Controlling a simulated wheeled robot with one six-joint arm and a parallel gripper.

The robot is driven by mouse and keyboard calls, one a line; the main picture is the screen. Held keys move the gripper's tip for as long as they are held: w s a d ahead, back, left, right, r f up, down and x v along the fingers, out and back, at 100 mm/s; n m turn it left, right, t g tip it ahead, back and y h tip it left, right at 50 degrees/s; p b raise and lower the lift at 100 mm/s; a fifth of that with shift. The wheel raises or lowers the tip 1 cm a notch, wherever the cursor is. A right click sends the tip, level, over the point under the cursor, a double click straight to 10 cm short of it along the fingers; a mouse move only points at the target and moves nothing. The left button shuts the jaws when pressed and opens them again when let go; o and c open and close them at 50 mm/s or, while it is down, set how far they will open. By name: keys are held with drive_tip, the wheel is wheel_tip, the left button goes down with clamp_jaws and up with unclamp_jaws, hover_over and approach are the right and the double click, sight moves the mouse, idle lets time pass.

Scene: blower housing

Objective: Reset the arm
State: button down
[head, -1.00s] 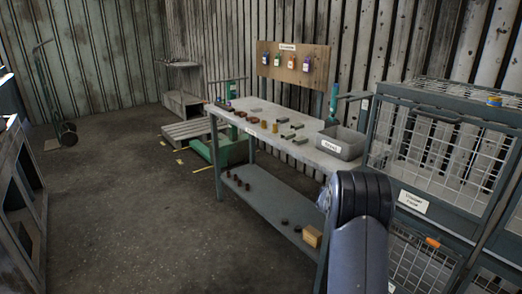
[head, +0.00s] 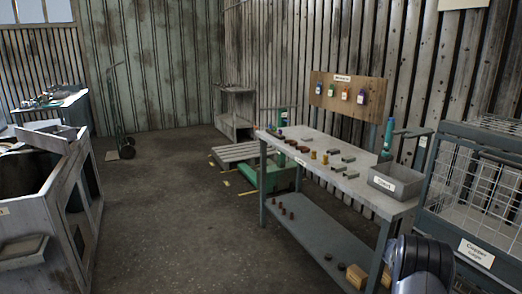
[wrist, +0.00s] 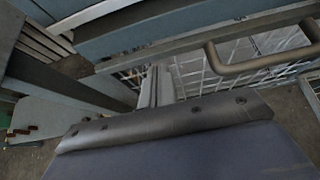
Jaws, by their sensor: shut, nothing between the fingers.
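My gripper (wrist: 157,75) shows in the wrist view as two thin grey fingers close together, beyond a bolted metal edge and a dark bluish body that fill the lower middle. It is shut with nothing between the fingers. Blue-grey frame bars and wire mesh lie close around and beyond it. In the head view only a dark rounded part of my arm (head: 420,268) shows at the lower right, in front of the workbench's near end; the gripper is out of that view.
The workbench (head: 345,178) holds several small parts and a grey bin (head: 397,181). A wire-mesh cage (head: 478,190) labelled Copper stands at the right. A grey metal cabinet (head: 60,195) stands at the left. The floor (head: 180,230) between is clear.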

drive_tip(key=shift+w+d, duration=0.25)
drive_tip(key=shift+d, duration=0.3)
drive_tip(key=shift+w+d, duration=0.25)
drive_tip(key=shift+d, duration=0.25)
